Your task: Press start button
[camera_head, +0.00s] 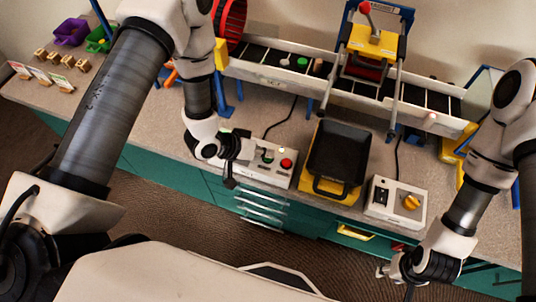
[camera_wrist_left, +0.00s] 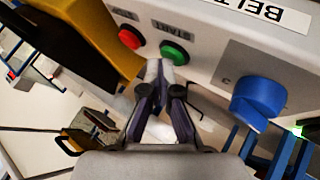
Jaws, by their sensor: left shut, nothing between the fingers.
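In the left wrist view, a light panel labelled BELT carries a green button marked START (camera_wrist_left: 175,53), a red button (camera_wrist_left: 130,36) and a blue knob (camera_wrist_left: 258,97). The control box (camera_head: 255,177) also shows in the head view, with its green button (camera_head: 268,156) and red button (camera_head: 287,163). My left gripper (camera_wrist_left: 160,72) is shut and empty, its fingertips right by the green button's lower edge; I cannot tell whether they touch it. In the head view my left gripper (camera_head: 248,150) hides part of the box. My right gripper (camera_head: 393,274) hangs at the lower right, away from the box.
A black tray (camera_head: 338,150) on a yellow base stands right of the box. Beyond it is a second control box (camera_head: 396,202) with a yellow knob. A conveyor (camera_head: 270,78) runs behind, under a blue-framed press (camera_head: 372,45). Small bins and blocks lie at the far left.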

